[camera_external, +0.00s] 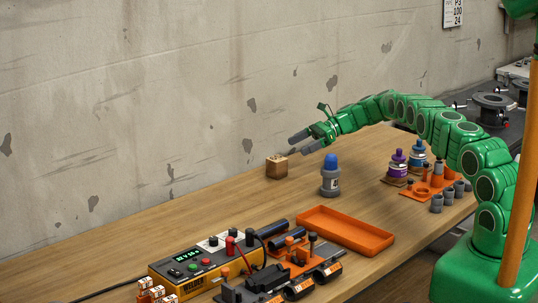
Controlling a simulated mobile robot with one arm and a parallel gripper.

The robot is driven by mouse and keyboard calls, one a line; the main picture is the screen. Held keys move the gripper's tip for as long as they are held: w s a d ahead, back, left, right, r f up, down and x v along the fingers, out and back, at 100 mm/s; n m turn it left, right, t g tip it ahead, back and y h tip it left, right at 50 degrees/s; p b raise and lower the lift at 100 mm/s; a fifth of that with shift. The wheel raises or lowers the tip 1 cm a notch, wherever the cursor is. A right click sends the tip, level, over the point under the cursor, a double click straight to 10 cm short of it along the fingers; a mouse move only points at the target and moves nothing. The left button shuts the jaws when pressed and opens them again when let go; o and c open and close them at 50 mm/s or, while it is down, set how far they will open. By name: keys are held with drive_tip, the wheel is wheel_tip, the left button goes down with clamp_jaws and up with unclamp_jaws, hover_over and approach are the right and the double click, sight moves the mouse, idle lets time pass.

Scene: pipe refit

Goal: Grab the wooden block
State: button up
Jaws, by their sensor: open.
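The wooden block (277,167) is a small brown cube. It sits on the wooden table (225,195) near the wall, left of the blue-capped bottle. My gripper (300,144), on my green arm, is above and a little to the right of the block. Its two grey fingers are apart, point left, and hold nothing. The gripper and the block appear apart; the exact depth between them is hard to tell from this view.
A grey bottle with a blue cap (330,177) stands just right of the block. An empty orange tray (345,232) lies nearer the front. A yellow welder box (205,262) and pipe clamps stand front left. Purple (397,165) and blue bottles stand under my arm.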

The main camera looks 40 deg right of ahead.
sight(279, 157)
drive_tip(key=shift+f+x, duration=0.15)
drive_tip(key=shift+x, duration=1.8)
drive_tip(key=shift+f+x, duration=0.1)
drive_tip(key=shift+x, duration=1.85)
drive_tip(key=shift+w+d, duration=0.1)
drive_tip(key=shift+d, duration=0.1)
drive_tip(key=shift+c, duration=0.3)
drive_tip(key=c, duration=1.3)
